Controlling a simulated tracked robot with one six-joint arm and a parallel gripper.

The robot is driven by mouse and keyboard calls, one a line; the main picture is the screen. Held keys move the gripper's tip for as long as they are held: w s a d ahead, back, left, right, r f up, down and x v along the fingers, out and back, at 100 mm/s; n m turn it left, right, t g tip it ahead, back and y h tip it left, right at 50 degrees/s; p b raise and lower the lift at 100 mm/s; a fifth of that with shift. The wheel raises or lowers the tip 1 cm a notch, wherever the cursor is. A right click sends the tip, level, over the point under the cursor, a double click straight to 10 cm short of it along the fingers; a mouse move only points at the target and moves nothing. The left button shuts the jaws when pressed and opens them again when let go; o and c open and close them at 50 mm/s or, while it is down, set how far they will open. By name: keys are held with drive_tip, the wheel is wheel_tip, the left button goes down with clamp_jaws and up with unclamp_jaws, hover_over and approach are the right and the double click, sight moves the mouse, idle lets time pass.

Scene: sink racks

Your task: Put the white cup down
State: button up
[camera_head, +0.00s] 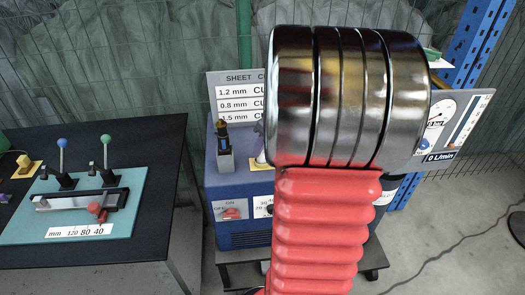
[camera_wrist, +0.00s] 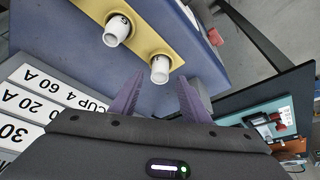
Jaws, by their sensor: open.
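Two white cup-like pieces show in the wrist view, on a yellow plate (camera_wrist: 138,37) fixed to a blue box (camera_wrist: 185,38). The nearer white cup (camera_wrist: 160,69) is just beyond my fingertips, roughly centred between them. The other white piece (camera_wrist: 117,30) is up and to the left. My gripper (camera_wrist: 160,82) is open, with its two purple fingers apart and no object gripped between them. I cannot tell whether a finger touches the nearer cup.
A sign board (camera_head: 236,92) stands behind the blue machine (camera_head: 225,186). A black torch-like piece (camera_head: 224,147) stands on that machine. At left, a black table (camera_head: 165,160) carries a teal panel (camera_head: 128,218) with levers. A gauge panel (camera_head: 458,122) is at right.

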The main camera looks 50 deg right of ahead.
drive_tip(key=v, duration=0.8)
idle(0.5)
drive_tip(key=a+r, duration=0.3)
drive_tip(key=a, duration=1.7)
drive_tip(key=s+a, duration=0.3)
drive_tip(key=a, duration=0.4)
drive_tip(key=s+a+f+t, duration=0.1)
drive_tip(key=s+a, duration=0.2)
drive_tip(key=a, duration=0.4)
drive_tip(key=shift+s+a+f, duration=0.3)
drive_tip(key=shift+s+a, duration=0.05)
drive_tip(key=shift+a, duration=0.05)
